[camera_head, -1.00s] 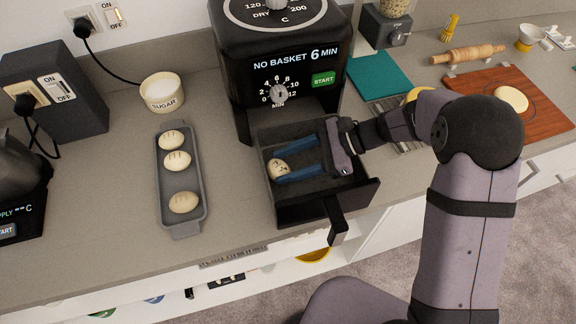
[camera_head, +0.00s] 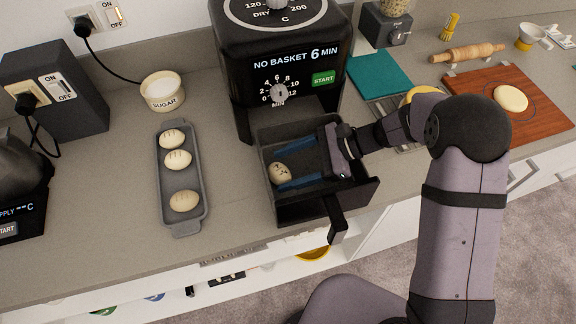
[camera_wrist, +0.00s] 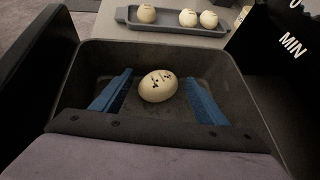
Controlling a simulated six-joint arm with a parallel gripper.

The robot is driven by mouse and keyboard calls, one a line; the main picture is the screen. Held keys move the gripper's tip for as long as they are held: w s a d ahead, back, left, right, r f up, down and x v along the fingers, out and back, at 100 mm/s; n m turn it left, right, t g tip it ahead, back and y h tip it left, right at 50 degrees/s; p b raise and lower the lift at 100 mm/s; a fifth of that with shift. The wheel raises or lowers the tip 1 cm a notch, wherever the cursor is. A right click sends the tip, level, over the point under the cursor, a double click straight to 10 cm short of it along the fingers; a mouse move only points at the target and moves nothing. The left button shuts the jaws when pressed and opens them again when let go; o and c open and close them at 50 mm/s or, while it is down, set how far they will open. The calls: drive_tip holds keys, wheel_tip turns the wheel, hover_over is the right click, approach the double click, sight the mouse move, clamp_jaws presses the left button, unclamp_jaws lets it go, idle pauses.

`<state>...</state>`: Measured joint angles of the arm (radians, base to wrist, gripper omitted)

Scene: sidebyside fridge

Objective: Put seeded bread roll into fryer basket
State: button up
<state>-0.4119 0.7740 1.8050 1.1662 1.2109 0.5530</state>
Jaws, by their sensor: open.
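The seeded bread roll (camera_head: 280,173), pale with dark specks, lies inside the black fryer basket (camera_head: 330,205), toward its left side in the head view. My gripper (camera_head: 283,169) is open and lowered into the basket, its blue fingers pointing left toward the roll. In the wrist view the roll (camera_wrist: 158,86) sits in the gap between and just beyond the fingers (camera_wrist: 155,92), and the basket's walls (camera_wrist: 255,100) surround them. I cannot tell whether a finger touches the roll. The basket is pulled out from the black fryer (camera_head: 280,75), whose display reads "NO BASKET".
A grey tray (camera_head: 182,228) with three scored rolls stands left of the basket, behind it a sugar bowl (camera_head: 163,95). A teal board (camera_head: 380,74) and wooden board (camera_head: 540,120) with dough lie at right. The basket handle (camera_head: 337,222) juts over the counter's front edge.

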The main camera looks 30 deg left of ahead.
drive_tip(key=shift+w+d+r, duration=0.25)
drive_tip(key=shift+d, duration=0.1)
drive_tip(key=b+v, duration=0.3)
drive_tip(key=v, duration=0.8)
